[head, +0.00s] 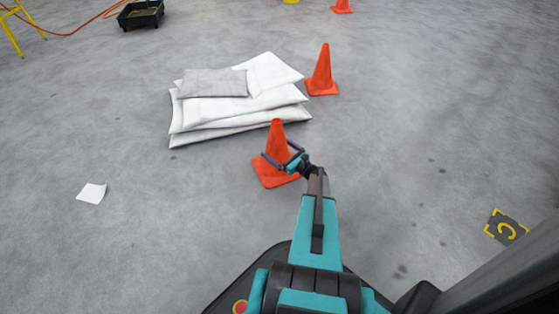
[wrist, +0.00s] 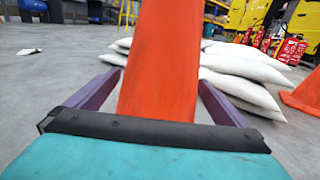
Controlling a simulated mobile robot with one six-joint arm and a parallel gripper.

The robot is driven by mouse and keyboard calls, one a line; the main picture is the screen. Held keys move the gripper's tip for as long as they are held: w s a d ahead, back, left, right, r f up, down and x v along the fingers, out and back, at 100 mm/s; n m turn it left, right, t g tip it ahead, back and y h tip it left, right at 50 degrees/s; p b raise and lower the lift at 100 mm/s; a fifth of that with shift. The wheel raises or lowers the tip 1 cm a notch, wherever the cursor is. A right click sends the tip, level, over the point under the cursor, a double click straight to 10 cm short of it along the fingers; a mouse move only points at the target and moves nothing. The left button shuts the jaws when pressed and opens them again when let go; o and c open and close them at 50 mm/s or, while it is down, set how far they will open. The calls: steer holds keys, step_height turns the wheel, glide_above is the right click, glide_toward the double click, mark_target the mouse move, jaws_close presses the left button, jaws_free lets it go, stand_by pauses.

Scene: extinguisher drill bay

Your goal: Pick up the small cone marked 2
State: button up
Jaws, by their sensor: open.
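An orange cone (head: 276,140) stands upright on the grey floor in the middle of the head view, in front of a stack of white bags. It also fills the middle of the wrist view (wrist: 162,65). I can read no number on it. My gripper (head: 280,154) is open at the cone, with one purple finger on each side of its body; in the wrist view the fingers (wrist: 160,92) flank it left and right. I cannot tell whether they touch it. A second orange cone (head: 322,73) stands behind to the right, beside the bags, with no readable mark.
White bags (head: 240,107) lie stacked just behind the near cone. A third cone (head: 342,6) and a black tray (head: 141,15) are farther back. A paper (head: 91,193) lies at left, a dark floor marker (head: 506,227) at right. Floor left and right is mostly clear.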

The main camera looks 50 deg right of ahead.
stand_by(0.5)
steer(key=c, duration=1.7)
